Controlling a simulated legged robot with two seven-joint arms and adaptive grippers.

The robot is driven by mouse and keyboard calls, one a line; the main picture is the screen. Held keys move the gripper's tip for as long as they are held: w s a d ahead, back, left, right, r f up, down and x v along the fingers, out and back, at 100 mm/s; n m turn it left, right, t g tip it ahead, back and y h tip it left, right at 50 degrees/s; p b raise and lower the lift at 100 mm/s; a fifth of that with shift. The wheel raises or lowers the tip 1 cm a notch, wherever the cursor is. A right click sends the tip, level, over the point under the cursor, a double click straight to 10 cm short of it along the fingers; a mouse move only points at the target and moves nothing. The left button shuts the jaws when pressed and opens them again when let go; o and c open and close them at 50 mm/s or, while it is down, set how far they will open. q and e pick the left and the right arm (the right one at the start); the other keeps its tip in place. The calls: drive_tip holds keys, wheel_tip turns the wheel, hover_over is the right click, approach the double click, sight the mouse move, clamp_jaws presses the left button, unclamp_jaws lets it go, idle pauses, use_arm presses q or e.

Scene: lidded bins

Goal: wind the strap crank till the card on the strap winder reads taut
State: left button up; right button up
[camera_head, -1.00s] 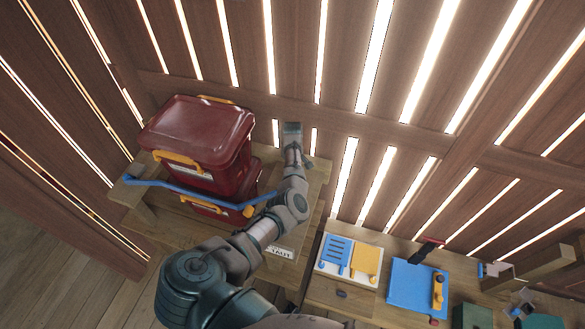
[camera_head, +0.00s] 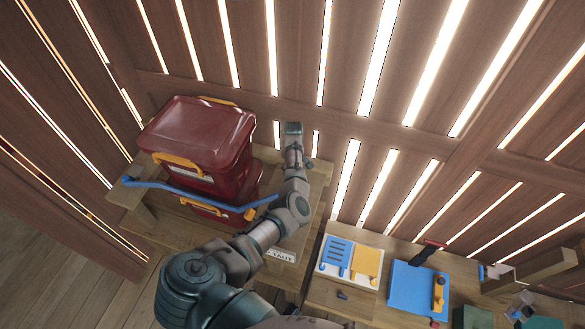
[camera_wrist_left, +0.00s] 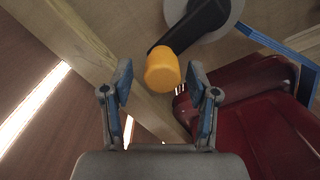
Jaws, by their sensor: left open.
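My left gripper (camera_wrist_left: 160,80) is open in the left wrist view. The crank's orange knob (camera_wrist_left: 162,72) shows between its two fingertips, with gaps at both sides; whether it lies at fingertip depth I cannot tell. A black crank arm (camera_wrist_left: 200,24) runs from the knob to a pale round disc (camera_wrist_left: 228,14). In the head view my left arm reaches past the right side of the red bins, and the crank is hidden. A blue strap (camera_head: 190,194) crosses in front of the bins. A small white card (camera_head: 281,255) sits below my forearm; its lettering is too small to read surely.
A red lidded bin (camera_head: 198,130) with orange latches stands on another red bin on a wooden bench (camera_head: 150,222). To the right, a lower bench carries a blue-and-yellow panel (camera_head: 351,262) and a blue board (camera_head: 412,287). A slatted wall (camera_head: 330,120) closes the back.

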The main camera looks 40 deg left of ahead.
use_arm(q)
drive_tip(key=r, duration=1)
drive_tip(key=shift+w+d+r, duration=0.1)
drive_tip(key=shift+w+d, duration=0.05)
drive_tip(key=shift+w, duration=0.05)
drive_tip(key=shift+a+r, duration=0.4)
drive_tip(key=shift+r, duration=0.1)
drive_tip(key=shift+d, duration=0.2)
drive_tip(key=shift+d, duration=0.1)
